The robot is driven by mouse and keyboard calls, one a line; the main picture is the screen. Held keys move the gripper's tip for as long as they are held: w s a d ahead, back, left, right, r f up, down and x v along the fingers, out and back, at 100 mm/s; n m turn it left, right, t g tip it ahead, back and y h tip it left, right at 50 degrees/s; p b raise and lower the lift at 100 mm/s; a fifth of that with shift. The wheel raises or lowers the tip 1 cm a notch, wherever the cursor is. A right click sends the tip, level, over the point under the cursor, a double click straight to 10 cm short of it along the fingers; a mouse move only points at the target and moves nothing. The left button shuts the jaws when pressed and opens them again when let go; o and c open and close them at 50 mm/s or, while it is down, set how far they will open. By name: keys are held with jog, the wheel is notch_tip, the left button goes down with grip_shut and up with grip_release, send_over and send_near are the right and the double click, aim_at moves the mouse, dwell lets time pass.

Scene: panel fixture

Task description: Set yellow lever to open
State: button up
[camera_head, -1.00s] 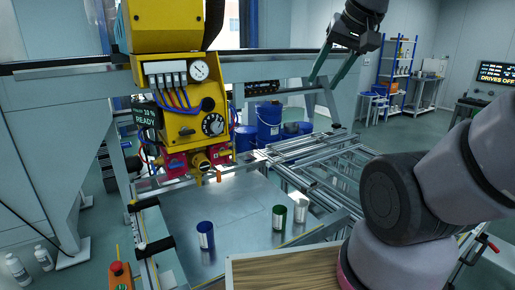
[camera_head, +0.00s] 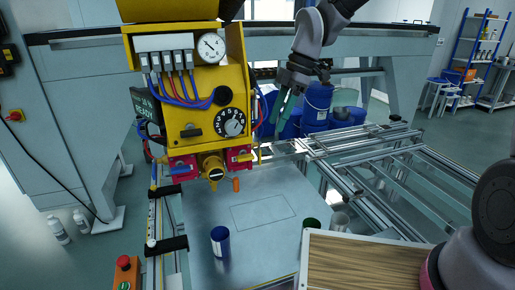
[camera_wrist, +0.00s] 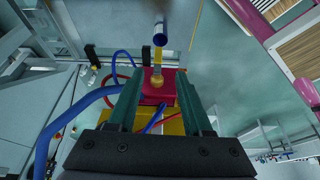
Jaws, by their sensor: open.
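The yellow lever (camera_wrist: 157,54) shows in the wrist view as a narrow yellow bar at a brass-coloured valve on a magenta block (camera_wrist: 160,90). In the head view the right magenta block (camera_head: 238,160) is at the lower right of the yellow panel box (camera_head: 195,95); the lever is too small there to read its setting. My gripper (camera_head: 280,118) is open and empty, right of the box. In the wrist view its green fingers (camera_wrist: 158,82) lie either side of the block in the picture, with the lever beyond the tips; I see no contact.
Blue and red hoses (camera_wrist: 75,115) run close on the left in the wrist view. Metal rails (camera_head: 365,150) and blue drums (camera_head: 318,103) are to the right.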

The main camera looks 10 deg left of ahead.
aim_at(259, 164)
jog(key=shift+n, duration=0.3)
jog(key=x, duration=1.1)
jog(key=shift+s+a, duration=0.1)
jog(key=shift+a, duration=0.35)
jog(key=shift+c, duration=0.3)
grip_shut()
